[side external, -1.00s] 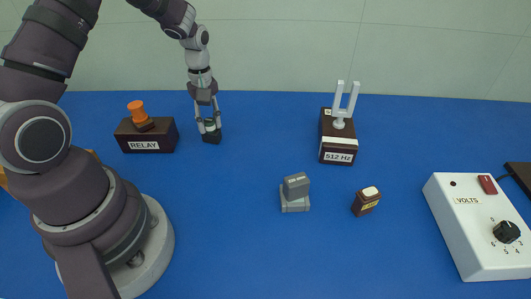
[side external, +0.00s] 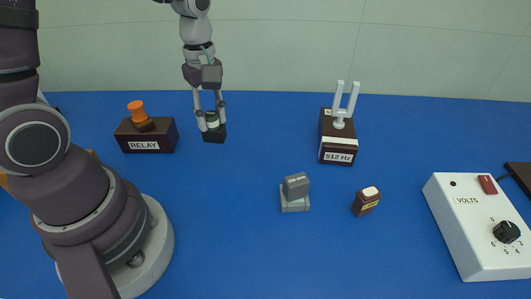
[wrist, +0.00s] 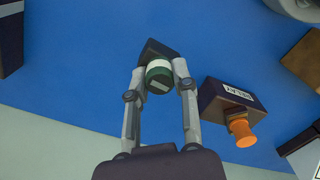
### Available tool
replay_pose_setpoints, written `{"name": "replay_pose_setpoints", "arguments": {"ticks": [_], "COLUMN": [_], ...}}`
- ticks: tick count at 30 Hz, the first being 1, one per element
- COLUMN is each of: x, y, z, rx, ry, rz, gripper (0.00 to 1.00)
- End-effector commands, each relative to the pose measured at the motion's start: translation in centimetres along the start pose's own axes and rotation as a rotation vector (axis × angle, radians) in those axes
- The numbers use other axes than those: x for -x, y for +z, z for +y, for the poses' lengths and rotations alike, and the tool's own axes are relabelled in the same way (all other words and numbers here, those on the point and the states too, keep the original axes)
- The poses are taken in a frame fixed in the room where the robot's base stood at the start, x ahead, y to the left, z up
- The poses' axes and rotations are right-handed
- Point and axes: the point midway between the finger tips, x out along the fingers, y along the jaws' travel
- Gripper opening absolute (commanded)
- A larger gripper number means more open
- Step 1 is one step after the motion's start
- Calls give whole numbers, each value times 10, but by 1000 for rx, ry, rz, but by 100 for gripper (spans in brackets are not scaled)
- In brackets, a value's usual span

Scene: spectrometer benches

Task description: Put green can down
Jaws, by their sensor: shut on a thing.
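The green can (side external: 212,120), with a white band, is between the fingers of my gripper (side external: 210,122), which is shut on it. It sits at or just above a small dark block (side external: 215,137) at the back left of the blue bench. In the wrist view the can (wrist: 159,80) is end-on between the two fingertips (wrist: 159,72), with the dark block (wrist: 153,49) behind it. I cannot tell whether can and block touch.
A relay box (side external: 149,141) with an orange knob stands close to the left. A tuning fork on a 512 Hz box (side external: 338,143), a grey block (side external: 295,193), a small brown bottle (side external: 366,202) and a white volts box (side external: 475,235) are to the right. Open blue bench lies between.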

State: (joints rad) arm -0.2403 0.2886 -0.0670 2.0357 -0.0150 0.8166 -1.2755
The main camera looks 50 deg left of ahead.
Motion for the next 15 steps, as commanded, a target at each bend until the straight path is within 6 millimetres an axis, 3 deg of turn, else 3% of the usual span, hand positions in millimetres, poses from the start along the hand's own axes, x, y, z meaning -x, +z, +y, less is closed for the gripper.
{"name": "replay_pose_setpoints", "arguments": {"ticks": [3,9,11,15], "x": [-12,-23,-25,-30], "y": [34,57,58,57], "z": [-28,-58,-53,-14], "rx": [41,100,106,108], "ry": [-1,-1,-1,-2], "rz": [2,8,9,8], "gripper": [0,0,0,0]}}
